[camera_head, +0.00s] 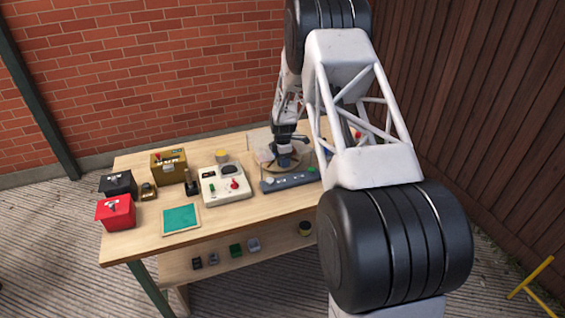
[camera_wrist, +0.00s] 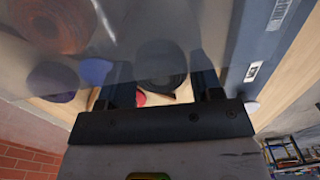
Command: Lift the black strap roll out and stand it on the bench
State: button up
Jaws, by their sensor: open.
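In the wrist view, a dark round roll (camera_wrist: 160,62), which looks like the black strap roll, sits between my two finger tips and is seen partly through a clear, hazy surface. My gripper (camera_wrist: 162,78) is open, with one finger on each side of the roll; I cannot tell whether either touches it. In the head view, my gripper (camera_head: 284,157) points down into a clear container (camera_head: 262,148) on the wooden bench (camera_head: 145,225). The black roll is hidden there behind the gripper and arm.
Beside the roll are a reddish-brown round thing (camera_wrist: 55,25) and a blue one (camera_wrist: 95,70). A long blue-grey device (camera_head: 290,181) lies in front of the container. A cream control box (camera_head: 226,185) stands left of it. The bench's front-left has a green mat (camera_head: 181,219) and bare wood.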

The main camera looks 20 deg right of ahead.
dwell(0.3)
jog(key=c, duration=0.6)
jog(key=shift+r, duration=0.1)
jog(key=shift+r, duration=1.4)
jog(key=shift+s+r, duration=0.25)
jog(key=shift+r, duration=0.1)
jog(key=s+a+r, duration=0.1)
jog(key=s+a, duration=0.2)
jog(key=s, duration=1.2)
jog(key=shift+r, duration=0.15)
jog(key=shift+s, duration=0.1)
jog(key=shift+r, duration=0.4)
jog(key=shift+r, duration=0.35)
